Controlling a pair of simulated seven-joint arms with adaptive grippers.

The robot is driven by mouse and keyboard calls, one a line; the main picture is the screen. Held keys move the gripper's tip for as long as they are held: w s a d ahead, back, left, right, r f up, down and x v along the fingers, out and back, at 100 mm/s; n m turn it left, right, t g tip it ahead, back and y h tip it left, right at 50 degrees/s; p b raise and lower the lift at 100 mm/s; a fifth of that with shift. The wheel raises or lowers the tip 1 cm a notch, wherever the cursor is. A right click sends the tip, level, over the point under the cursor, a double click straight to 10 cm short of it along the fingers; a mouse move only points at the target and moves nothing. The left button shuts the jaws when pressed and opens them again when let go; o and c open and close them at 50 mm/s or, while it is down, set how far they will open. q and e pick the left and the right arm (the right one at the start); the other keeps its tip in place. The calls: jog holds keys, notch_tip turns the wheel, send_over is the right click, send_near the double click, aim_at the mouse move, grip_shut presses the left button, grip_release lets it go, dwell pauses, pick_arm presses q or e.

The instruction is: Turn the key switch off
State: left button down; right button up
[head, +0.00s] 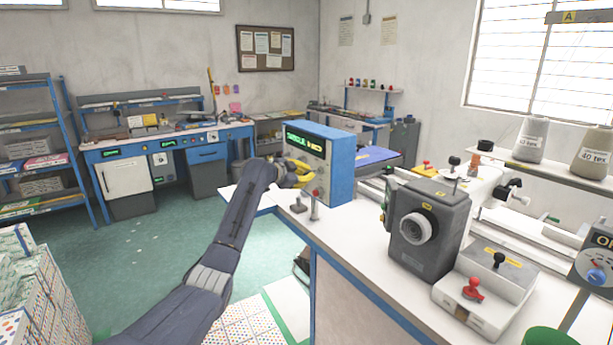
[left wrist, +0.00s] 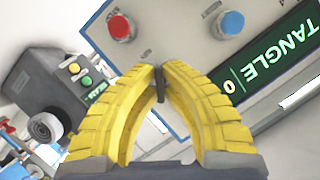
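A blue box with a grey front panel (head: 304,160) stands on the white worktop. In the head view, my left gripper (head: 303,176) reaches its front, with yellow fingers against the lower part of the panel. In the left wrist view, a thin dark key (left wrist: 161,86) sticks out from the panel. The tips of my left gripper (left wrist: 161,70) come together on both sides of it. The fingers hide the key's base, so its turn position is hard to read. A lit green display (left wrist: 265,60) on the panel reads "TANGLE" and 0. My right gripper is not in view.
The panel also has a red button (left wrist: 121,27) and a blue button (left wrist: 229,24). A red-topped lever (head: 315,204) stands on the worktop just below the box. A dark grey machine (head: 429,225) stands to the right. The green floor at left is open.

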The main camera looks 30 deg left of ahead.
pick_arm(q)
jog(key=n+g+h, duration=0.1)
jog(key=n, duration=0.2)
jog(key=shift+a+h, duration=0.1)
jog(key=shift+h, duration=0.3)
jog(key=n+h, duration=0.1)
jog(key=n, duration=0.1)
jog(key=shift+n+g+h, duration=0.3)
jog(key=shift+g+h, duration=0.1)
jog(key=shift+n+h, duration=0.8)
jog(key=shift+n, duration=0.4)
jog(key=shift+n+g+h, duration=0.3)
jog(key=shift+n+h, duration=0.6)
jog(key=shift+n, duration=0.4)
jog(key=c, duration=1.6)
grip_release()
jog(key=shift+o, duration=0.2)
